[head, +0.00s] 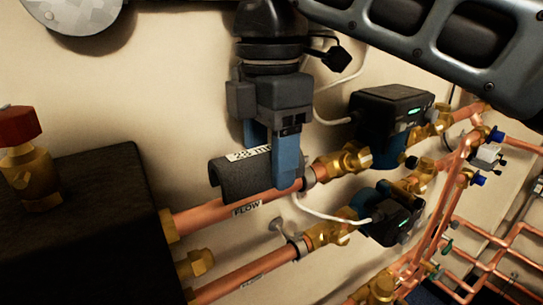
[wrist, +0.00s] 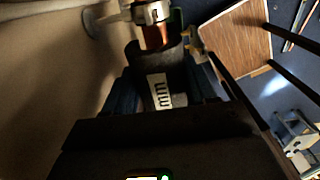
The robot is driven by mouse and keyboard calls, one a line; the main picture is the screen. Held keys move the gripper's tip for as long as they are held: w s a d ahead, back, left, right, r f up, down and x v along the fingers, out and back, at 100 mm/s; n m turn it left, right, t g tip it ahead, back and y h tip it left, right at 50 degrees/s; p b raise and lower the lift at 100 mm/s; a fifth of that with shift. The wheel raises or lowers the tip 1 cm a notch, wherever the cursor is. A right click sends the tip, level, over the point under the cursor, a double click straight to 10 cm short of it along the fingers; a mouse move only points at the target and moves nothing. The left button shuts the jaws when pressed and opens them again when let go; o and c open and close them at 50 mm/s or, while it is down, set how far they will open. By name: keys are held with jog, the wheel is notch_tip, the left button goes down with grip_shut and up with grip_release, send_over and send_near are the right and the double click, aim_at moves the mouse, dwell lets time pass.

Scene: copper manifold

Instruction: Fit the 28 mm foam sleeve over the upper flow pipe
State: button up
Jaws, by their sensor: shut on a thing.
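The foam sleeve (head: 226,181) is a short dark grey tube with a white printed label. My gripper (head: 274,165) has its blue fingers shut on the sleeve's right part from above. The upper flow pipe (head: 196,217) is copper, marked FLOW, and runs from the black box to a brass valve. In the head view the sleeve lies along the pipe's upper side, and copper shows below its lower edge. I cannot tell whether it is around the pipe. In the wrist view the sleeve (wrist: 172,72) sits between the fingers, with copper pipe (wrist: 156,38) beyond its end.
A pipe clip (head: 308,176) and brass valve (head: 343,162) stand just right of my gripper. Two dark pumps (head: 391,112) (head: 391,222) are further right. A lower copper pipe (head: 243,279) runs below. A black box (head: 85,225) with a red-capped fitting (head: 20,125) is at left.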

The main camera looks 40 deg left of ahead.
jog(key=shift+f, duration=1.75)
jog(key=shift+f+p, duration=0.25)
jog(key=shift+p, duration=0.15)
jog(key=o, duration=1.1)
jog(key=shift+r, duration=0.1)
notch_tip(320, 180, up, 8)
jog(key=shift+f+b, duration=0.2)
jog(key=shift+b, duration=0.15)
jog(key=shift+s, duration=0.1)
